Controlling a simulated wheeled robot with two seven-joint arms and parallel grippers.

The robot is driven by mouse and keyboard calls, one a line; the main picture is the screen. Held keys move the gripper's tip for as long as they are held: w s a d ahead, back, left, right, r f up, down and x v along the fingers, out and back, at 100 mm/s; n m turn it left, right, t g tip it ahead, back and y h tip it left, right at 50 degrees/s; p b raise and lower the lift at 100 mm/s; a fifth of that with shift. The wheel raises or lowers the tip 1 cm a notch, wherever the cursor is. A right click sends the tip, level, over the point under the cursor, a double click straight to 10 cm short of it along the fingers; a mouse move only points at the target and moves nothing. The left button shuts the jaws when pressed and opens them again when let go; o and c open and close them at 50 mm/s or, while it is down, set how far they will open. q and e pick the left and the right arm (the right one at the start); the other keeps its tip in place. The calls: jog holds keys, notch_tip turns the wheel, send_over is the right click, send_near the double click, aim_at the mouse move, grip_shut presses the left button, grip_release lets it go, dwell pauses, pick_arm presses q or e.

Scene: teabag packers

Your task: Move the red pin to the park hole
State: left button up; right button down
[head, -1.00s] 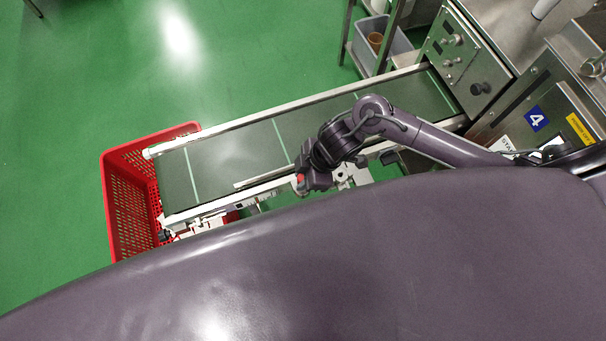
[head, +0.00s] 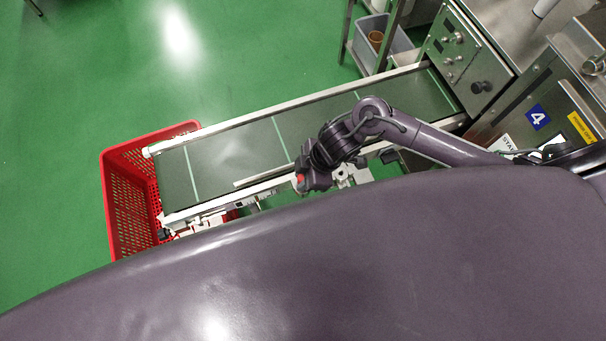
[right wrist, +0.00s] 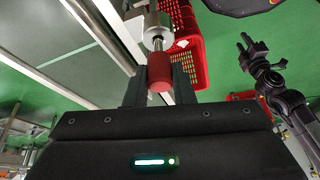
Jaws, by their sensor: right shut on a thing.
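The red pin has a red cylindrical knob (right wrist: 160,73) and a silver metal shaft (right wrist: 157,32), seen in the right wrist view. My right gripper (right wrist: 160,88) is shut on the knob, one dark finger on each side. In the head view this gripper (head: 303,184) is at the conveyor's near rail, with a bit of red at its tip. I cannot tell whether the shaft sits in a hole, and I cannot make out the park hole. My left gripper (right wrist: 248,50) shows in the right wrist view, empty, its fingers apart, away from the pin.
The conveyor belt (head: 235,156) runs from a steel machine (head: 468,48) down to a red crate (head: 128,215) at its left end. White brackets (head: 205,221) line the near rail. A grey bin (head: 378,42) stands behind. My own body hides the near area.

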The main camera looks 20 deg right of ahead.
jog(key=shift+f+b, duration=0.9)
jog(key=shift+f, duration=0.6)
jog(key=c, duration=1.1)
grip_release()
jog(key=shift+c, duration=0.2)
jog(key=shift+r, duration=0.1)
jog(key=p+v, duration=0.1)
jog(key=v, duration=0.6)
jog(key=shift+r, duration=0.3)
jog(key=shift+d, duration=0.15)
